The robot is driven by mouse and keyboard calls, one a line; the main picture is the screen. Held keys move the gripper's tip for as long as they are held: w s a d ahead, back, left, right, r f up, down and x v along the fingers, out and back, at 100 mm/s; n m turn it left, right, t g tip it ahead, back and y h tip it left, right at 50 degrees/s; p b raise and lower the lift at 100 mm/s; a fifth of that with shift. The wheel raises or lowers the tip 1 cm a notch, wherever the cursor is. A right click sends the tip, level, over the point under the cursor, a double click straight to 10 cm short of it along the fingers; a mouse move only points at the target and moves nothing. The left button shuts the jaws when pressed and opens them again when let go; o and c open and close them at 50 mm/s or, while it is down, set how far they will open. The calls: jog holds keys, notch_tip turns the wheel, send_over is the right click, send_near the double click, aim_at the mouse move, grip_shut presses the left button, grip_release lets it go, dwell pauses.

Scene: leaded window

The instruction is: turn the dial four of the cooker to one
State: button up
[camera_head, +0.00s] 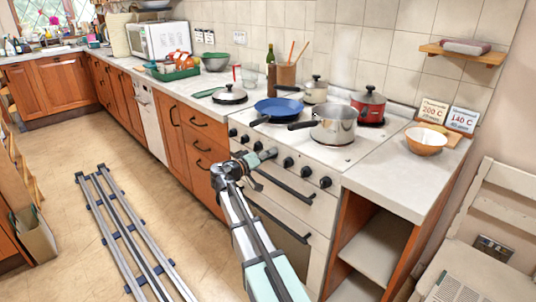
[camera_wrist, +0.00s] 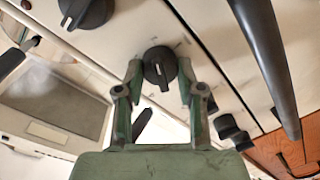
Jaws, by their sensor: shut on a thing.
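The white cooker (camera_head: 318,204) has a row of black dials along its front panel. A pale pointer mark shows on this dial. Its scale markings are too small to read. Neighbouring dials show in the wrist view, a large one (camera_wrist: 87,11) at top left and another (camera_wrist: 229,130) at lower right.
A dark oven handle (camera_head: 285,187) runs just below the dials, close to my gripper; it also crosses the wrist view (camera_wrist: 267,55). A steel pot (camera_head: 333,126) and a blue pan (camera_head: 278,108) stand on the hob, their handles pointing left. The floor in front is clear around the rails.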

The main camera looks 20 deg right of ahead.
jog(key=n+p, duration=0.3)
jog(key=n, duration=0.3)
jog(key=shift+w+r+g, duration=0.1)
jog(key=shift+w+g, duration=0.05)
jog(key=shift+g, duration=0.15)
jog(key=n+p, duration=0.3)
jog(key=n, duration=0.1)
jog(key=shift+n+g+p, duration=0.3)
jog(key=shift+n+p, duration=0.1)
jog(key=shift+f, duration=0.2)
jog(key=o, duration=1.1)
jog(key=shift+d, duration=0.1)
jog(key=shift+o, duration=0.2)
jog(key=f+v, duration=0.1)
jog(key=v, duration=1.1)
jog(key=shift+r, duration=0.3)
